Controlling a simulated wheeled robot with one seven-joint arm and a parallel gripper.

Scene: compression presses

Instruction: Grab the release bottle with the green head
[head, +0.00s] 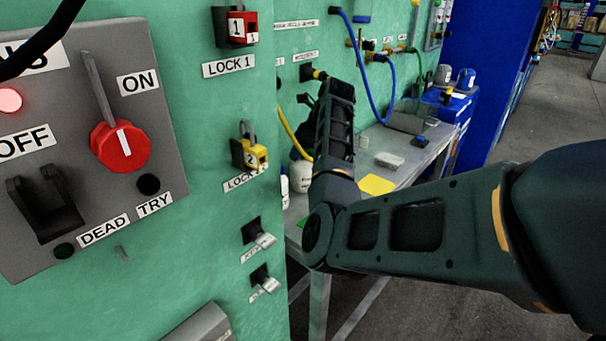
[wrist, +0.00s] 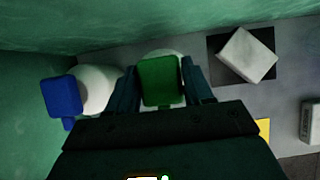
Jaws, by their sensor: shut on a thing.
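The release bottle with the green head (wrist: 160,82) is between the two fingers of my gripper (wrist: 159,78) in the wrist view. My gripper is shut on it, with a finger on each side of the green head. Part of its white body shows behind the head. A second white bottle with a blue head (wrist: 61,97) stands just left of my gripper, close to the left finger. In the head view a white bottle (head: 303,179) shows low beside my arm; its head is hidden, so I cannot tell which bottle it is.
The bottles are at the grey table (head: 406,152), close to the green wall. A pale block on a dark square (wrist: 247,55), a yellow sheet (head: 377,185) and another pale block (wrist: 312,121) lie to the right. The lockout panel (head: 165,100) is at the left.

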